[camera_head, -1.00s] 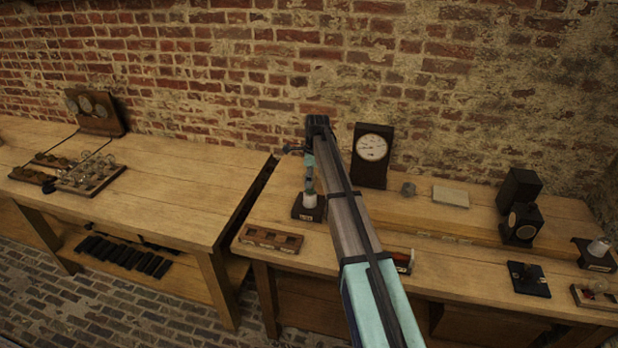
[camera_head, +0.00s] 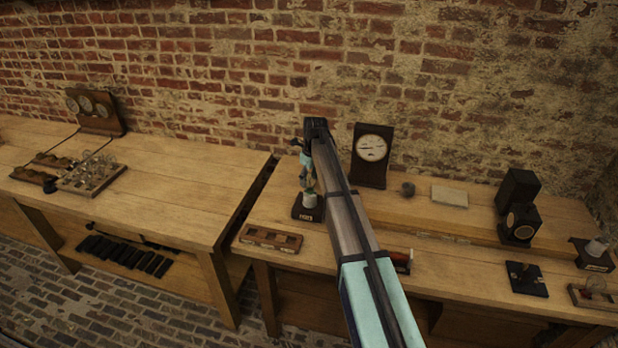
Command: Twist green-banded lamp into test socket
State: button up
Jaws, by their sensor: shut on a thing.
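The test socket (camera_head: 308,213) is a dark block with a pale label and a white cylindrical holder (camera_head: 309,200) on top, on the right-hand bench. My gripper (camera_head: 307,180) points down right above the white holder and is shut on a small lamp. The lamp is mostly hidden by the fingers, and its green band cannot be made out. The lamp's lower end appears at the holder's mouth, but I cannot tell how deep it sits. My arm comes from the lower right and covers the bench just right of the socket.
A wooden rack (camera_head: 271,238) with square compartments lies in front of the socket. A dark-cased dial meter (camera_head: 371,155) stands behind my arm. A small grey cup (camera_head: 408,189) and a pale pad (camera_head: 449,196) lie to its right. The left bench (camera_head: 180,185) has clear room.

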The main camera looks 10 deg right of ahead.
jog(key=shift+m, duration=0.8)
jog(key=o, duration=1.2)
jog(key=shift+o, duration=0.2)
